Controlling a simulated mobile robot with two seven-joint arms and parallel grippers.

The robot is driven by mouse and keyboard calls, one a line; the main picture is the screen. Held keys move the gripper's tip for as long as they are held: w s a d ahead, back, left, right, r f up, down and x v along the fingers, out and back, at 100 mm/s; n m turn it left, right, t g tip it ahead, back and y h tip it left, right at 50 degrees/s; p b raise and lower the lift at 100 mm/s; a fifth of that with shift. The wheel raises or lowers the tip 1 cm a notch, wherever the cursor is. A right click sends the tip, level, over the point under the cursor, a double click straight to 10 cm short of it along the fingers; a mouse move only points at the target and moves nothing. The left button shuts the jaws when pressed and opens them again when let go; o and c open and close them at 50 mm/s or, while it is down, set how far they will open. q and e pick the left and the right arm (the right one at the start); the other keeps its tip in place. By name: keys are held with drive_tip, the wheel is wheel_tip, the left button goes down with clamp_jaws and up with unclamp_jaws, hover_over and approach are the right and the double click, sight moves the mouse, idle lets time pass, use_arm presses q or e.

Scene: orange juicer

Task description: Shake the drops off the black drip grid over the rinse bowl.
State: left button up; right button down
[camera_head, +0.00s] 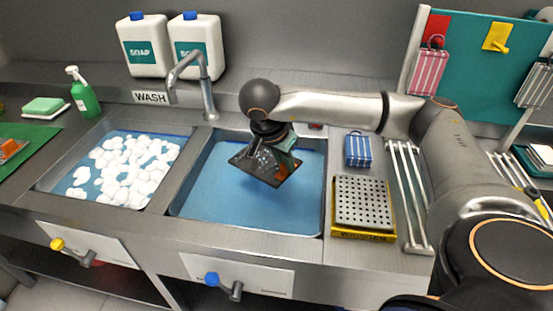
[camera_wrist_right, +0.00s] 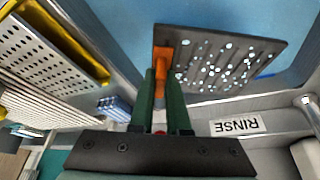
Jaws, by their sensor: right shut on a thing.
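The black drip grid (camera_head: 262,166) hangs tilted above the blue water of the rinse bowl (camera_head: 225,200), the right-hand basin. My right gripper (camera_head: 287,158) is shut on the grid's orange tab at one edge. In the right wrist view the grid (camera_wrist_right: 210,78) shows many pale spots, some of them light drops. Some spots may be holes. The green fingers of the right gripper (camera_wrist_right: 163,85) pinch the orange tab there. The grid does not touch the basin walls in view. My left gripper is not in view.
A foam-filled wash basin (camera_head: 42,182) lies to the left. A tap (camera_head: 205,85) stands behind, between the basins.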

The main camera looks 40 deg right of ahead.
wheel_tip(320, 180, up, 4)
drive_tip(key=shift+f+p, duration=0.15)
drive_tip(key=shift+p, duration=1.05)
wheel_tip(320, 180, down, 4)
drive_tip(key=b, duration=0.3)
wheel_tip(320, 180, up, 4)
drive_tip(key=p, duration=0.2)
drive_tip(key=shift+p, duration=0.35)
wheel_tip(320, 180, down, 4)
drive_tip(key=b, duration=0.3)
